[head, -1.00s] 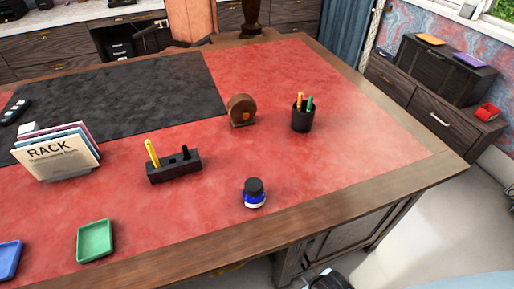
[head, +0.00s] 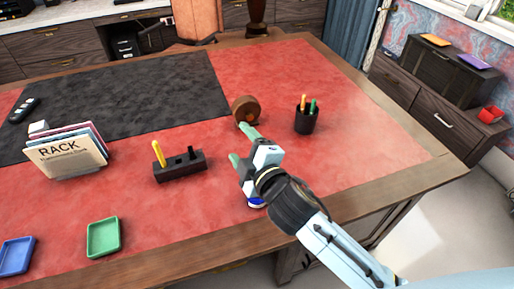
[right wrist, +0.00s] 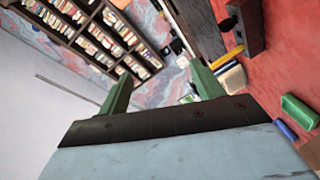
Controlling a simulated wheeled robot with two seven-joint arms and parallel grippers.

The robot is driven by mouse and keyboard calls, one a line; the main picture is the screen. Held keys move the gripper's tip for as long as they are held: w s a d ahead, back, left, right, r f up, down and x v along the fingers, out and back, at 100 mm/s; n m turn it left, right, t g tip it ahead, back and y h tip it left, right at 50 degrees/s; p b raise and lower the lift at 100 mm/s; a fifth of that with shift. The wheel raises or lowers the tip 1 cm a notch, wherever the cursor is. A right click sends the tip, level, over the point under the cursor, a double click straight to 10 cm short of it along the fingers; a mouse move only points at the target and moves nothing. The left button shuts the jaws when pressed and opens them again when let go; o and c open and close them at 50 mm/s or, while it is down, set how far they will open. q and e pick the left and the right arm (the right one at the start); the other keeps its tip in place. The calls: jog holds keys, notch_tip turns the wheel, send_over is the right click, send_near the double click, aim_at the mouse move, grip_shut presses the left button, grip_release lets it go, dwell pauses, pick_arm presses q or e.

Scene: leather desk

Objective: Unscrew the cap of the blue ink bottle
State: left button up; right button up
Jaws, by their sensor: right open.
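The blue ink bottle (head: 257,203) stands on the red leather near the front edge of the desk. In the head view only a low strip of its blue body and white label shows. Its cap is hidden behind my right gripper and wrist. My right gripper (head: 241,147) is in front of the bottle in the picture, with its green fingers apart and nothing between them. The right wrist view also shows the open fingers (right wrist: 160,85); the bottle is not seen there. My left gripper is not in view.
A dark pen stand (head: 180,166) is left of my right gripper, a round wooden piece (head: 245,108) is just beyond its fingers, and a black pencil cup (head: 306,118) is to the right. Green (head: 104,237) and blue (head: 16,256) trays and a book rack (head: 68,155) are at left.

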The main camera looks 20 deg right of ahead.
jog(key=s+a+r+n+g+y, duration=0.35)
jog(key=a+r+n+y, duration=1.05)
jog(key=n, duration=0.8)
jog(key=s+a+f+n+g+y, duration=0.1)
jog(key=s+a+f+n+g, duration=0.15)
jog(key=n+g, duration=0.4)
jog(key=s+a+f+n+g+y, duration=0.1)
jog(key=s+a+n+g, duration=0.15)
jog(key=n+g, duration=0.35)
jog(key=d+f+n+g+h, duration=0.3)
jog(key=d+f+n+h, duration=0.3)
jog(key=f+n+h, duration=0.6)
jog(key=w+d+f+n+t+h, duration=0.15)
jog(key=w+d+h, duration=0.25)
jog(key=d, duration=0.4)
jog(key=w+d+r+n+t+h, duration=0.1)
jog(key=w+d+n+h, duration=0.3)
jog(key=d, duration=0.5)
jog(key=shift+m, duration=0.4)
jog(key=f, duration=0.9)
jog(key=f+p, duration=0.1)
jog(key=f, duration=0.3)
jog(key=shift+w+a+f, duration=0.25)
jog(key=shift+a, duration=0.05)
